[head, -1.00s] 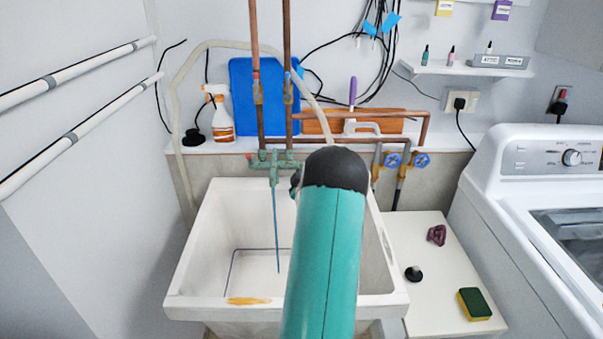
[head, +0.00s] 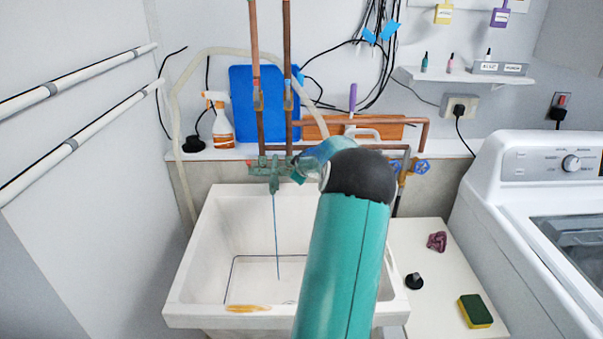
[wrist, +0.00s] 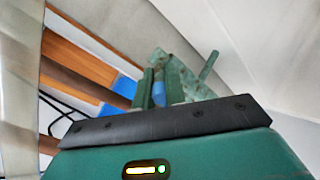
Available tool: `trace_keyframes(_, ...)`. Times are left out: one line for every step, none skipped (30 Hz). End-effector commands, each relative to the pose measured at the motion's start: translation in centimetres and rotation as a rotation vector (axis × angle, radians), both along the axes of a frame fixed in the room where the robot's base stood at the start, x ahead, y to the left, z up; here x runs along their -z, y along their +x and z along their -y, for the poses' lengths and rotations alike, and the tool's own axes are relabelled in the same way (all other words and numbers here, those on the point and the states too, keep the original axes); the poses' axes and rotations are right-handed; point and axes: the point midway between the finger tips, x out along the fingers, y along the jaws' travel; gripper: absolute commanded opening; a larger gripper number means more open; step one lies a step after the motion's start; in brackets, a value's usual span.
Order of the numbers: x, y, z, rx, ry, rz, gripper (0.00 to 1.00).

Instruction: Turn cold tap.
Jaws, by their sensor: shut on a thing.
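The green, weathered tap fitting (head: 268,172) is on the wall above the white sink (head: 195,270). A thin blue stream runs from its spout down into the sink. My gripper (head: 298,172) is at the right side of the fitting, partly hidden by my arm in the head view. In the wrist view my gripper (wrist: 160,88) is closed around a small blue part, seemingly the cold tap handle (wrist: 158,95). The green fitting (wrist: 200,92) with its spout shows just beyond and to the right. The handle's exact angle is hidden.
Copper pipes (head: 288,60) rise behind the fitting. Blue valve wheels (head: 422,167) are on pipes to the right. A spray bottle (head: 221,120) and blue board stand on the ledge. A white washer (head: 530,180) is at far right, with a low white surface (head: 440,270) beside the sink.

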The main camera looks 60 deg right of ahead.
Motion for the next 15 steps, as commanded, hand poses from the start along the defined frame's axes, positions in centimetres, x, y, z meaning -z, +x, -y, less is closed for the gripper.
trace_keyframes(-0.24, -0.24, 0.42, 0.005, 0.022, -0.007, 0.00)
trace_keyframes(-0.26, -0.13, 0.42, 0.004, 0.039, -0.014, 0.00)
trace_keyframes(-0.39, -0.09, 0.51, 0.004, 0.059, -0.026, 0.00)
trace_keyframes(-0.45, 0.00, 0.54, 0.003, 0.075, -0.033, 0.00)
trace_keyframes(-0.49, 0.05, 0.59, 0.003, 0.090, -0.042, 0.00)
trace_keyframes(-0.60, 0.12, 0.67, 0.003, 0.109, -0.051, 0.00)
trace_keyframes(-0.66, 0.14, 0.72, 0.002, 0.124, -0.059, 0.00)
trace_keyframes(-0.72, 0.18, 0.78, 0.002, 0.138, -0.067, 0.00)
trace_keyframes(-0.75, 0.27, 0.82, 0.001, 0.158, -0.077, 0.00)
trace_keyframes(-0.83, 0.31, 0.89, 0.001, 0.171, -0.085, 0.00)
trace_keyframes(-0.88, 0.36, 0.93, 0.001, 0.186, -0.092, 0.00)
trace_keyframes(-0.94, 0.42, 0.99, 0.000, 0.202, -0.102, 0.00)
trace_keyframes(-0.97, 0.47, 1.04, 0.000, 0.216, -0.109, 0.00)
trace_keyframes(-0.98, 0.50, 1.07, 0.000, 0.230, -0.115, 0.00)
trace_keyframes(-1.06, 0.52, 1.16, 0.000, 0.243, -0.124, 0.00)
